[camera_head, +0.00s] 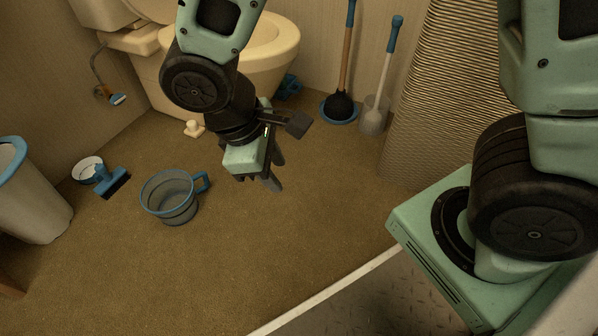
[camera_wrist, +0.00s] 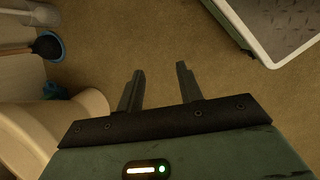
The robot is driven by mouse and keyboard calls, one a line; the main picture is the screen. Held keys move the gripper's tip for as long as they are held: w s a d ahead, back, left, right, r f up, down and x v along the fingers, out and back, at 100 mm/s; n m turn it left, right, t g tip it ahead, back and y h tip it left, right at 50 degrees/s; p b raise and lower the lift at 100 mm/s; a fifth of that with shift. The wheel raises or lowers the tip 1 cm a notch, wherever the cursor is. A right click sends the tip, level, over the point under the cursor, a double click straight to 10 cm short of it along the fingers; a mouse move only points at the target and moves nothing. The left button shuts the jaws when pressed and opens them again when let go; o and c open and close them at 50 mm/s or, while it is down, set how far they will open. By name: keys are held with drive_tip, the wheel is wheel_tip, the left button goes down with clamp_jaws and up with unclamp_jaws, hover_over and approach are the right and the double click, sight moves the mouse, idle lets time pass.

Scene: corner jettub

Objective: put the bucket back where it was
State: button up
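A grey bucket (camera_head: 170,198) with a blue rim and a blue side handle stands upright on the brown carpet, left of the middle in the head view. My gripper (camera_head: 273,172) hangs above the carpet to the right of the bucket, apart from it. In the wrist view my gripper (camera_wrist: 160,85) has its two fingers spread, with only bare carpet between them. It is open and empty. The bucket does not show in the wrist view.
A toilet (camera_head: 255,50) stands behind my gripper. A plunger (camera_head: 341,105) and a toilet brush (camera_head: 376,115) stand at the back right. A blue brush (camera_head: 112,181) and a waste bin (camera_head: 32,195) are at left. The carpet in front of the bucket is clear.

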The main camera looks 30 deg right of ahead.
drive_tip(key=s+r+m+y, duration=0.3)
drive_tip(key=s+r+y, duration=0.1)
drive_tip(key=s+r, duration=0.3)
drive_tip(key=shift+s+t, duration=0.3)
drive_tip(key=shift+s, duration=0.45)
wheel_tip(320, 180, up, 55)
drive_tip(key=p, duration=5.5)
